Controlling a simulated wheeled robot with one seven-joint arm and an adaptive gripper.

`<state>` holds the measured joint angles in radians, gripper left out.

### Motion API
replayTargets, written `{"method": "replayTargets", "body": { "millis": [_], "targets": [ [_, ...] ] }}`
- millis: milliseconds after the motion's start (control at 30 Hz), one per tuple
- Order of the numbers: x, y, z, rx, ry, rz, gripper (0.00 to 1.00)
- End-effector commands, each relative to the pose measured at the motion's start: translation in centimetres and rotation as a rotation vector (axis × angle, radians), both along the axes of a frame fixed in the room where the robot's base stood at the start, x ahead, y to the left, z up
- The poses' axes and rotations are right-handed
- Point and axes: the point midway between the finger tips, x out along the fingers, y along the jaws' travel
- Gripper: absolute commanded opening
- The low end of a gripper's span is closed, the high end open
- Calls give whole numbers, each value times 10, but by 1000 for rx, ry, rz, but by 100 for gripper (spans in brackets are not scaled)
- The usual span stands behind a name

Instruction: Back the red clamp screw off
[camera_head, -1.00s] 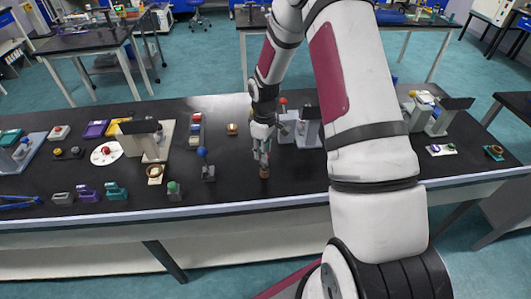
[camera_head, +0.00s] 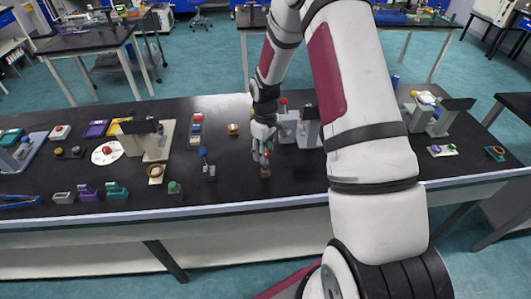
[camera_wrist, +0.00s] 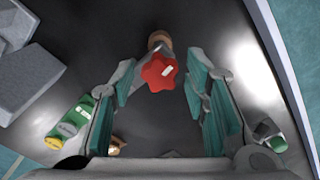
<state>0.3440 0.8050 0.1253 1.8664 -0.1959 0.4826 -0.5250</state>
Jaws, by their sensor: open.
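The red clamp screw (camera_wrist: 160,72) has a star-shaped knob. In the wrist view it lies between the two teal-padded fingers of my gripper (camera_wrist: 161,66), near their tips. The fingers are spread, with a gap visible on the right side; whether the left finger touches the knob I cannot tell. A grey clamp part shows beside the knob, and a round brown piece (camera_wrist: 159,40) lies beyond it. In the head view, my gripper (camera_head: 262,154) points down just above the small brown piece (camera_head: 265,173) near the bench's front edge. The knob is small there, partly hidden by the fingers.
A grey machine (camera_head: 306,130) stands close behind my gripper and shows as grey blocks (camera_wrist: 25,75) in the wrist view. A blue-knobbed stand (camera_head: 208,170) and brass ring (camera_head: 233,129) are to the left. The black bench (camera_head: 232,190) is clear in front.

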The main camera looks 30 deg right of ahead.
Motion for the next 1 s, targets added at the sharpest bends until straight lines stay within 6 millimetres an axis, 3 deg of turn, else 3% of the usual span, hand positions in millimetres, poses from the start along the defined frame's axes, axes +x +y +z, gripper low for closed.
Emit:
{"method": "replayTargets", "body": {
  "millis": [633,800,1000],
  "targets": [
    [1,0,0,-1,-1,-639,42],
    [1,0,-1,-1,-2,-879,42],
    [1,0,-1,-1,-2,-1027,42]
  ]
}}
